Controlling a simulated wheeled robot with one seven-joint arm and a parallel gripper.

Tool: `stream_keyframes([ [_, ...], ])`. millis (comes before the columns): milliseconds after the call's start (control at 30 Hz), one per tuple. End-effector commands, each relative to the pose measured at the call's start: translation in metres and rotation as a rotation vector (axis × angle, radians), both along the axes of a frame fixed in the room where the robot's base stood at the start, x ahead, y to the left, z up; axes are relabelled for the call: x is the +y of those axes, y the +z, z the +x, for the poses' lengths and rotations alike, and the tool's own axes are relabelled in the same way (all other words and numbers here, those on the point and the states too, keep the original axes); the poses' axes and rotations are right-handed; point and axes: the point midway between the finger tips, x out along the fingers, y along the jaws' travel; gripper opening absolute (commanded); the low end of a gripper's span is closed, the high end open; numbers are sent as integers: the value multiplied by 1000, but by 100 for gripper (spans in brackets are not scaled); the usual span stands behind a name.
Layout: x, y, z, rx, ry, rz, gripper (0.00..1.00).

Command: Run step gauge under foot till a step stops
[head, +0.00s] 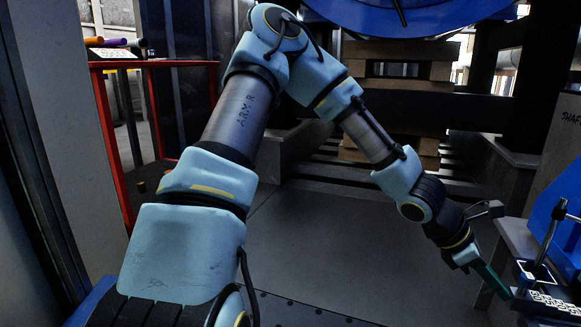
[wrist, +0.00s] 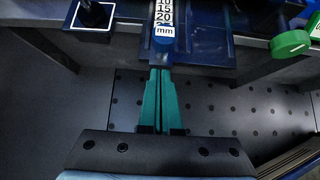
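The step gauge (wrist: 164,30) is a narrow blue strip with white number plates reading 10, 15, 20 and mm. It runs up out of the top of the wrist view. In the head view its numbered plates (head: 545,299) show at the lower right, on the bench. My gripper (wrist: 161,72) has green fingers closed together at the near end of the gauge, with only a thin line between them. In the head view my gripper (head: 508,294) reaches down to the gauge's left end. The foot and the gauge's stepped end cannot be made out.
A blue machine body (head: 562,205) stands at the right. A black post (wrist: 93,14) rises from a white-outlined square beside the gauge. A green knob (wrist: 290,43) is to the gauge's right. A red-framed table (head: 155,64) stands at the left. The middle floor is clear.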

Motion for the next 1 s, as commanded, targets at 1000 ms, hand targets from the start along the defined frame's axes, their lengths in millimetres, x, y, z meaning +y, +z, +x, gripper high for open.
stream_keyframes([
  [1000,42,11,17,-2,1,0,0],
])
